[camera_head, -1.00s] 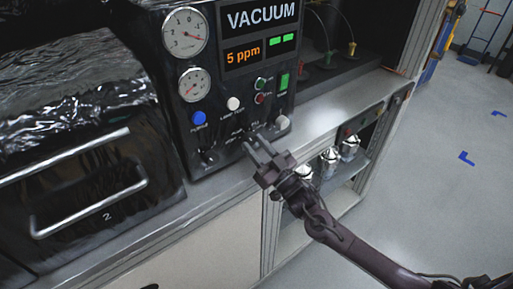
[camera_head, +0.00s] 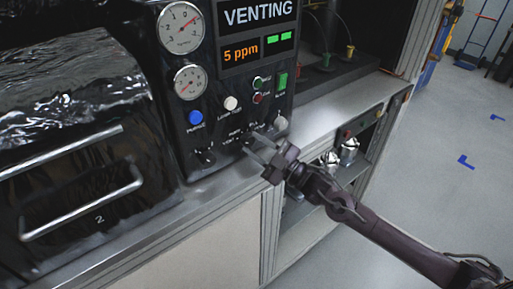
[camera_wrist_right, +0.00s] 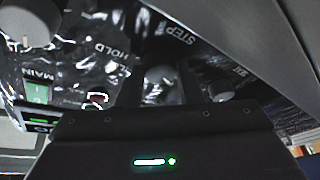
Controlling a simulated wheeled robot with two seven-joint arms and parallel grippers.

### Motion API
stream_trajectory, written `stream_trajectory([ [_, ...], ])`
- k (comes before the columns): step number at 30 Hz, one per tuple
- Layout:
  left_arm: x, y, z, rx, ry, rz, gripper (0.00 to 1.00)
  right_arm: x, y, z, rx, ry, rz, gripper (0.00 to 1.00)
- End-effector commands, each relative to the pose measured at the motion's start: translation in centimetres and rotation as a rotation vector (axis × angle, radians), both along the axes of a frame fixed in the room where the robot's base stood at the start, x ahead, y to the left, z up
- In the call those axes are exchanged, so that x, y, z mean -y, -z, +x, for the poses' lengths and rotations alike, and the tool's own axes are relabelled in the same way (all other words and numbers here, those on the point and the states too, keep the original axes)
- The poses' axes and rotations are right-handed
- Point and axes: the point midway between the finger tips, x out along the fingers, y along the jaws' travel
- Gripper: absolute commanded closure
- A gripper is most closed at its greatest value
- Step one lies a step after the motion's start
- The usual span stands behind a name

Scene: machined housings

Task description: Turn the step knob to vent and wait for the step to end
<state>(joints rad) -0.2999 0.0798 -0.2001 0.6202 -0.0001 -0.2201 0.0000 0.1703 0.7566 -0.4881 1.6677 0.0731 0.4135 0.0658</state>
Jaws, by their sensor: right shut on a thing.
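The step knob (camera_wrist_right: 160,84) sits on the black control panel under the STEP label, seen in the right wrist view. My right gripper (camera_head: 257,147) is shut on it at the panel's lower part. In the head view the fingers mostly cover the knob, so I cannot read its pointer. The panel display (camera_head: 258,13) reads VENTING. Below it an orange readout (camera_head: 241,52) shows 5 ppm, beside two lit green bars. My left gripper is not in view.
Two round gauges (camera_head: 181,28) are on the panel's left. A blue button (camera_head: 195,117), a white button (camera_head: 231,103) and another knob (camera_head: 205,157) sit near my gripper. A chamber door with metal handles (camera_head: 82,208) is at left. Shiny metal parts (camera_head: 348,151) stand on the lower shelf.

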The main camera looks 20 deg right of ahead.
Motion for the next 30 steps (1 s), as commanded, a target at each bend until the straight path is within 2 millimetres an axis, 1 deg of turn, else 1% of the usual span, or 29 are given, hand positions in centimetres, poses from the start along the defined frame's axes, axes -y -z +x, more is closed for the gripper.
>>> stream_trajectory([
  [6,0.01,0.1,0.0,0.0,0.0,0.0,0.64,-0.05,0.07,-0.02,0.008,-0.002,-0.029,0.9],
  [17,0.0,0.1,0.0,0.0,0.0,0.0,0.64,-0.05,0.06,-0.03,0.009,-0.002,-0.032,0.9],
  [18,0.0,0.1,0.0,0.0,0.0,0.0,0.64,-0.05,0.06,-0.03,0.009,-0.001,-0.031,0.62],
  [21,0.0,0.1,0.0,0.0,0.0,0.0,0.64,-0.03,0.05,-0.02,0.009,-0.001,-0.031,0.49],
  [22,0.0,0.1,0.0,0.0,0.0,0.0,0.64,-0.03,0.05,-0.02,0.009,-0.001,-0.031,0.46],
  [30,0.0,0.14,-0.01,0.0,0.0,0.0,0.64,0.04,0.06,-0.06,0.01,0.0,-0.03,0.46],
])
